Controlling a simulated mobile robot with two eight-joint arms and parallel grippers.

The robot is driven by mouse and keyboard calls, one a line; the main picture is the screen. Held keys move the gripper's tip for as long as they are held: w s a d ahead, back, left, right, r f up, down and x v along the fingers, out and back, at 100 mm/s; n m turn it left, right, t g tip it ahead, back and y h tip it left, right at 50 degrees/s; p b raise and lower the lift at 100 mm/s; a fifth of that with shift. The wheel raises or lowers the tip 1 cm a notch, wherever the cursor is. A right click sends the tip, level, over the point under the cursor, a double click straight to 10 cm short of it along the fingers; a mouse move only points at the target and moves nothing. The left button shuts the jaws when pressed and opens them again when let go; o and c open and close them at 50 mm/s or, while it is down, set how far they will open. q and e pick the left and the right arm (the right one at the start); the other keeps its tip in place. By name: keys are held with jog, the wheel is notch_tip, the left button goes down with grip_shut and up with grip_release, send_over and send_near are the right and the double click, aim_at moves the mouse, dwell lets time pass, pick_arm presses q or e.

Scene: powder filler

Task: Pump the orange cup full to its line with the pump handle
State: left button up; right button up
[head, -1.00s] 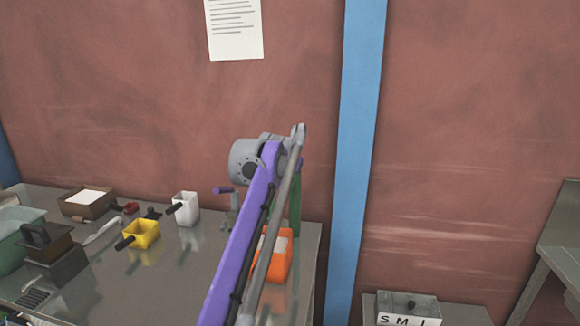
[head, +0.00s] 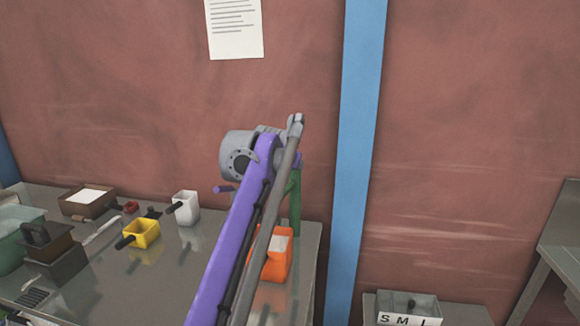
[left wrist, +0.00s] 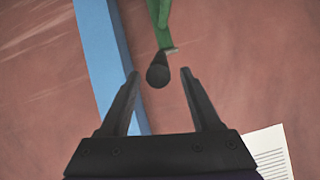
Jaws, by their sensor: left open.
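The orange cup (head: 284,262) stands near the right end of the metal table in the head view. My purple arm covers its left side, and a pale patch shows at its top. I cannot make out its fill line. A green post (head: 295,206) rises behind the cup. In the left wrist view, a black round handle (left wrist: 158,76) on a green bar (left wrist: 163,25) is seen nearly end-on. My left gripper (left wrist: 160,73) is open, with the handle in view between its fingertips and a gap on each side. My right gripper is out of view.
A yellow cup (head: 144,234), a white cup (head: 187,208), a brown box (head: 86,202) and a green tub (head: 14,232) are on the table's left part. A blue post (head: 352,160) stands behind.

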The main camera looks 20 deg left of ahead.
pick_arm(q)
jog(key=v, duration=0.7)
jog(key=s+d+f+g+h, duration=0.1)
jog(key=s+d+f, duration=0.3)
jog(key=s+f, duration=0.7)
jog(key=s+d+f+g+h, duration=0.1)
jog(key=s+d+f+g, duration=0.2)
jog(key=s+f, duration=0.9)
jog(key=s+d+f+g+h, duration=0.1)
jog(key=s+d+f, duration=0.5)
jog(key=s+f, duration=0.6)
notch_tip(320, 180, down, 6)
jog(key=shift+d+r+m+g, duration=0.1)
jog(key=shift+d+m+g, duration=0.1)
jog(key=shift+m+g, duration=0.25)
